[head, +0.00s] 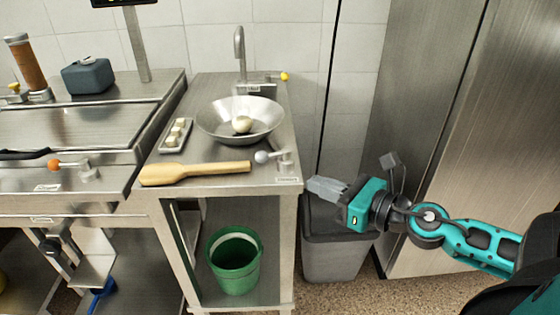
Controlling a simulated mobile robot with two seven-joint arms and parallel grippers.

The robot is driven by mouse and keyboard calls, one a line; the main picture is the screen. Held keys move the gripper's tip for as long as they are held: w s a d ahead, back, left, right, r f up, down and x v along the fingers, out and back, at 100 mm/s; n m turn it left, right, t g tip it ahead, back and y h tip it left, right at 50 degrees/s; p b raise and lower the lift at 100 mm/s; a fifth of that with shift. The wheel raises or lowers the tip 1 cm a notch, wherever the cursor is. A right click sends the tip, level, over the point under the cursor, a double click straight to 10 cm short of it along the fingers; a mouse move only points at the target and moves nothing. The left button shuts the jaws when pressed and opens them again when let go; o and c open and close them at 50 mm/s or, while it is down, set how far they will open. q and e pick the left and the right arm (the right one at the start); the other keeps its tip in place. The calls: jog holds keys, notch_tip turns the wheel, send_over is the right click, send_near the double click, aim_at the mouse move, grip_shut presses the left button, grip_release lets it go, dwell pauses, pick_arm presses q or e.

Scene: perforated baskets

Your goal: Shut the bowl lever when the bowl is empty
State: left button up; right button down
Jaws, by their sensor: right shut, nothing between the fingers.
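The metal bowl (212,124) is set in the steel counter under a tap. A pale, roundish object (242,124) lies in it, so the bowl does not look empty. Its water level, if any, is hard to tell. A lever with a grey ball knob (262,157) sits at the counter's front right, its arm pointing left from a small metal base. My right gripper (318,188) is shut and empty, just right of the counter's front corner and lower right of the lever, apart from it. My left gripper is out of view.
A wooden paddle (195,172) lies along the counter's front edge, left of the lever. A small tray (176,136) of pale cubes is left of the bowl. The tap (239,42) has a yellow-knobbed lever (284,76). A grey bin (335,255) stands below my gripper; a green bucket (232,270) is under the counter.

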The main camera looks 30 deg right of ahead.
aim_at(272, 155)
jog(key=x, duration=0.3)
jog(key=p+x, duration=0.1)
jog(key=x, duration=0.2)
jog(key=r+p+x, duration=0.1)
jog(key=x, duration=0.2)
jog(key=shift+w+d, duration=0.1)
jog(key=shift+w, duration=0.05)
jog(key=shift+w+r+p, duration=0.1)
jog(key=shift+w+p, duration=0.35)
jog(key=shift+w, duration=0.1)
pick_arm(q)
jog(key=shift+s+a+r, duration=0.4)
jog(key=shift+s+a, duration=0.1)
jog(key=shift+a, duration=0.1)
pick_arm(e)
jog(key=shift+a, duration=0.2)
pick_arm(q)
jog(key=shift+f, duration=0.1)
